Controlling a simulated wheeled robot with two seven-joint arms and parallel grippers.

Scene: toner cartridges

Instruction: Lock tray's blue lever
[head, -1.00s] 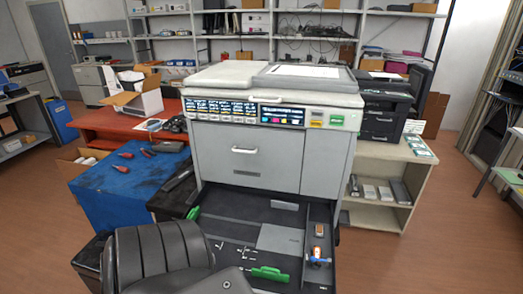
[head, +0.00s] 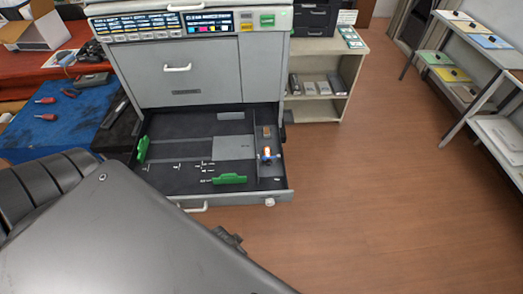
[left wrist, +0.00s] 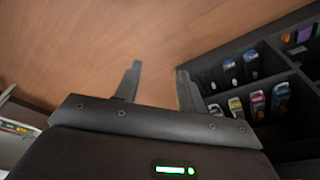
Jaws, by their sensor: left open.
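The tray (head: 190,150) is an open dark drawer pulled out from the lower front of the grey printer (head: 178,67). A small lever piece with blue, orange and white parts (head: 267,154) stands in the narrow channel at the tray's right side. Its exact setting is too small to tell. Green guides (head: 229,179) sit at the tray's front and left. My left gripper (left wrist: 158,84) is open and empty in the left wrist view, over wooden floor, apart from the tray. My left arm covers the lower left of the head view. My right gripper does not show.
A low beige shelf (head: 350,75) stands right of the printer. A blue-topped table (head: 62,124) with red-handled tools is at left. The floor right of the tray is clear up to a rack (head: 478,80). A dark compartmented holder (left wrist: 215,72) with coloured cartridges shows in the wrist view.

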